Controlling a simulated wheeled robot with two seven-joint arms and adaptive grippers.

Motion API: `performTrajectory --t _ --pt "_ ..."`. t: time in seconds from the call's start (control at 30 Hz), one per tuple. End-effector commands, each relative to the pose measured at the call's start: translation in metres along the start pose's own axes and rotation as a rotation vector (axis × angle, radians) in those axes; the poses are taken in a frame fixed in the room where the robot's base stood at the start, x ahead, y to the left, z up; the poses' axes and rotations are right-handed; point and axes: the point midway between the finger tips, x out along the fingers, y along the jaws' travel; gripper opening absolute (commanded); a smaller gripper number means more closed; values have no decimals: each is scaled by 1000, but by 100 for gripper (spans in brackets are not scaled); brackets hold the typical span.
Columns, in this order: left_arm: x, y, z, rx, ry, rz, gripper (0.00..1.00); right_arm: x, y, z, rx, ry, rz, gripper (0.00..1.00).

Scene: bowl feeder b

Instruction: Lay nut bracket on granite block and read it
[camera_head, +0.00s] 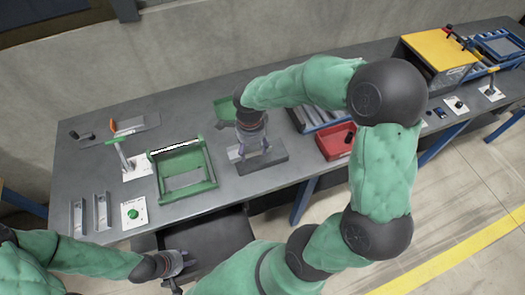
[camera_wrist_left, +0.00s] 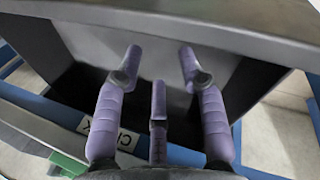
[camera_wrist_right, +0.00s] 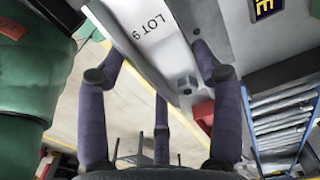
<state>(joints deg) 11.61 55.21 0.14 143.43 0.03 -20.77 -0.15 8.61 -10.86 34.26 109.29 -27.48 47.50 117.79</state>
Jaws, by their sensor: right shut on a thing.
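My right gripper (camera_head: 254,157) is shut on a pale metal nut bracket (camera_wrist_right: 150,40), low over the grey granite block (camera_head: 277,159) in the head view. The bracket carries the text "LOT 9" and a hex nut (camera_wrist_right: 186,84) in the right wrist view. It sits tilted between the fingers, and the gripper mostly hides it in the head view. Whether it touches the block I cannot tell. My left gripper (camera_head: 181,263) is low at the front edge of the table. Its fingers are spread and empty in the left wrist view (camera_wrist_left: 161,60).
A green frame (camera_head: 209,166) stands left of the block, a green bin (camera_head: 226,109) behind it, and a red bin (camera_head: 326,145) to the right. A yellow-topped box (camera_head: 436,57) stands far right.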

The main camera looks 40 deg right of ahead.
Motion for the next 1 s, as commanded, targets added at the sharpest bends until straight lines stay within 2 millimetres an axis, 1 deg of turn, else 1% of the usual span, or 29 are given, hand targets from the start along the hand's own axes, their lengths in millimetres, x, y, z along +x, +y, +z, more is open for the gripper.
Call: performTrajectory --t 0.03,0.1,0.2,0.33,0.53,0.63,0.83,0.9,1.0 --pt "2 -1 0 0 0 0 40 7 -6 -10 7 1 3 30" --pt "4 -2 0 0 0 0 40 20 -12 -18 4 0 5 30" --pt "7 -2 0 0 0 0 40 36 -19 -29 3 1 4 30" --pt "9 -3 0 0 0 0 40 50 -26 -39 2 0 2 30" --pt "10 -4 0 0 0 0 40 58 -31 -44 0 0 1 30" --pt "11 -4 0 0 0 0 40 65 -34 -50 1 0 1 30" --pt "17 -6 -1 0 0 0 40 93 -34 -50 0 0 2 30" --pt "17 -6 -1 0 0 0 40 96 -34 -50 0 0 0 30" --pt "17 -6 -1 0 0 0 40 95 -34 -50 0 0 -1 30"
